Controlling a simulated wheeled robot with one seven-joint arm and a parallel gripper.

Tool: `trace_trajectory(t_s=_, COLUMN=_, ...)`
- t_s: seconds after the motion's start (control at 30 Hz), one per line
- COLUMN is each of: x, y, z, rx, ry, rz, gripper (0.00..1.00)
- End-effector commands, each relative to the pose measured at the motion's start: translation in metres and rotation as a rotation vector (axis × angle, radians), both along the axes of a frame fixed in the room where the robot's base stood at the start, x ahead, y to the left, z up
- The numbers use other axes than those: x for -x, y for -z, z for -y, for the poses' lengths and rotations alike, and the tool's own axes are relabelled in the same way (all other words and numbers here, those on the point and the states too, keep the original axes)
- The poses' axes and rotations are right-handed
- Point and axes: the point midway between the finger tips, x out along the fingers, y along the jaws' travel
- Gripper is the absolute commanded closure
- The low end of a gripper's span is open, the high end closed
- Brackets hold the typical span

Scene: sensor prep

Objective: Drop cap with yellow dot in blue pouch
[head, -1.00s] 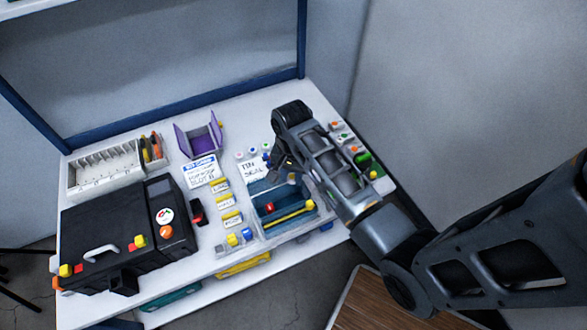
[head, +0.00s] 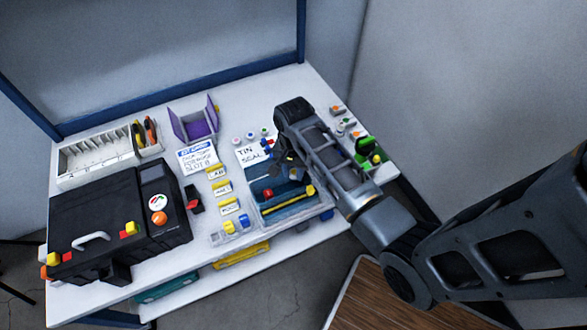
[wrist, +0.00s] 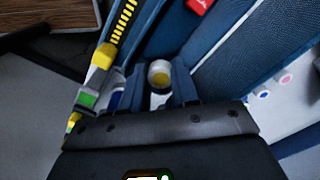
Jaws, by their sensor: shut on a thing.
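In the wrist view a small white cap with a yellow dot (wrist: 159,76) sits between the two fingertips of my gripper (wrist: 158,88), which is shut on it. Blue fabric of the blue pouch (wrist: 225,30) lies around and behind the cap. In the head view the blue pouch (head: 290,208) lies open near the table's front right, with a yellow zipper edge and a red item. My gripper (head: 287,162) is over the pouch's back part. There the cap is hidden by my gripper, and its height above the pouch cannot be told.
Several other caps (head: 250,135) stand behind a "TIN SEAL" card (head: 250,152). A purple open holder (head: 197,125), a black case (head: 120,220) and a white rack (head: 95,160) fill the left. Small coloured parts and a green object (head: 366,147) lie right of my arm.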

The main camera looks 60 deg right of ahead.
Motion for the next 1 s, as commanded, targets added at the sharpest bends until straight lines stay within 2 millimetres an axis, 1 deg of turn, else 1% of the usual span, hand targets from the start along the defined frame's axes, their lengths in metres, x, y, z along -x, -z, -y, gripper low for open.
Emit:
trace_trajectory(t_s=0.23, x=0.0000, y=-0.0002, z=0.0000, rx=0.000, ry=0.000, rz=0.000, gripper=0.97)
trace_trajectory(t_s=0.27, x=0.0000, y=-0.0002, z=0.0000, rx=0.000, ry=0.000, rz=0.000, gripper=0.68)
trace_trajectory(t_s=0.53, x=-0.0004, y=-0.0003, z=-0.0001, rx=0.000, ry=-0.001, rz=0.001, gripper=0.42)
trace_trajectory(t_s=0.7, x=-0.0014, y=-0.0005, z=-0.0003, rx=0.000, ry=-0.002, rz=0.003, gripper=0.41)
trace_trajectory(t_s=0.73, x=-0.0015, y=-0.0006, z=-0.0002, rx=0.000, ry=-0.002, rz=0.003, gripper=0.51)
trace_trajectory(t_s=0.8, x=-0.0017, y=-0.0007, z=-0.0002, rx=0.001, ry=-0.002, rz=0.004, gripper=0.44)
trace_trajectory(t_s=0.83, x=-0.0017, y=-0.0007, z=-0.0001, rx=0.001, ry=-0.002, rz=0.004, gripper=0.43)
trace_trajectory(t_s=1.0, x=-0.0023, y=-0.0010, z=-0.0002, rx=0.001, ry=-0.003, rz=0.005, gripper=0.41)
